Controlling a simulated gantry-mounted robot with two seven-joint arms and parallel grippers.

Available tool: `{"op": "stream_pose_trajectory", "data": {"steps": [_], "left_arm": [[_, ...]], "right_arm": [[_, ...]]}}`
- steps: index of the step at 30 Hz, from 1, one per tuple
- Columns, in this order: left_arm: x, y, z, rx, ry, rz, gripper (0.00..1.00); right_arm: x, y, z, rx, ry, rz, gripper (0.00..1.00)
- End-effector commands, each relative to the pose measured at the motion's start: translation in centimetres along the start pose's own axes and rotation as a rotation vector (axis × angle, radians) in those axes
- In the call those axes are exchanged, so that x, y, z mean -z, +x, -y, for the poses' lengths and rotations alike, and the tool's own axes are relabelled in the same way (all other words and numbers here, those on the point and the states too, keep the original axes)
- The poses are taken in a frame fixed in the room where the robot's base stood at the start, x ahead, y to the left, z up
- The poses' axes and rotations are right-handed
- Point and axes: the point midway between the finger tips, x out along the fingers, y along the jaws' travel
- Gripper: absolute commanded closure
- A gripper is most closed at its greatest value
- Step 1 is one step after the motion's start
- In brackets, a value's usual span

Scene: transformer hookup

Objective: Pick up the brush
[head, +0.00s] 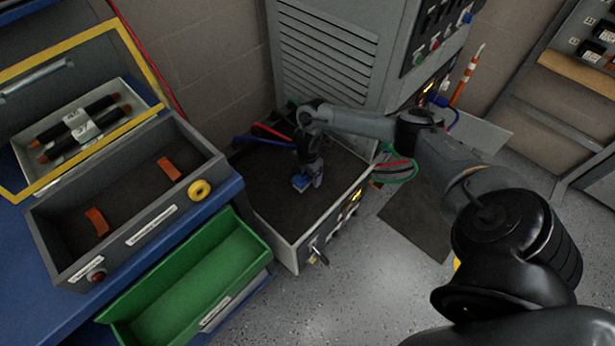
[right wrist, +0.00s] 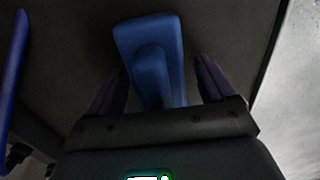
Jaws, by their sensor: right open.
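The brush (right wrist: 150,38) is a blue block with a raised blue handle. In the right wrist view it lies between the two dark fingers of my right gripper (right wrist: 163,85), with a gap on each side. In the head view my right gripper (head: 309,178) points down over the dark top of the low grey cabinet, and the brush (head: 300,182) shows small and blue at its tips, partly hidden. The right gripper is open around the brush. My left gripper is not in view.
The low cabinet (head: 272,225) has a raised rim and front switches. Blue and red cables (head: 268,138) lie at its back, below a tall vented cabinet (head: 325,50). A green tray (head: 195,275) and a grey case (head: 140,215) stand to the left.

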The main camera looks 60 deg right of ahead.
Motion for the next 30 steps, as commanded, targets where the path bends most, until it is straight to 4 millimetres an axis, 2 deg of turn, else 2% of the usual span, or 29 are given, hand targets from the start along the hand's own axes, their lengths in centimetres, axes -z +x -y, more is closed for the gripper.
{"op": "stream_pose_trajectory", "data": {"steps": [3, 4, 15, 23, 26, 30], "left_arm": [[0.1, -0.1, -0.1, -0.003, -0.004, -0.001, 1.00], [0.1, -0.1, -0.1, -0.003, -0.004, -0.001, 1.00], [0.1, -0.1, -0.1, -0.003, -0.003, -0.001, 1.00], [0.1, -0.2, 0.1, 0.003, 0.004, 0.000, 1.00], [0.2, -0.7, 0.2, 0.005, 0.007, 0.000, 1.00], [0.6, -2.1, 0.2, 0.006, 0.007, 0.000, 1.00]], "right_arm": [[0.0, -0.1, 0.0, 0.000, 0.000, 0.000, 0.17], [0.0, -0.1, 0.0, 0.000, 0.000, 0.000, 0.20], [0.0, -0.1, 0.0, 0.000, -0.001, 0.000, 0.76], [0.0, -0.3, 0.0, 0.000, -0.001, -0.001, 0.76], [0.0, -1.0, 0.0, -0.001, -0.001, -0.001, 0.76], [0.0, -3.0, -0.1, -0.002, -0.001, -0.001, 0.76]]}}
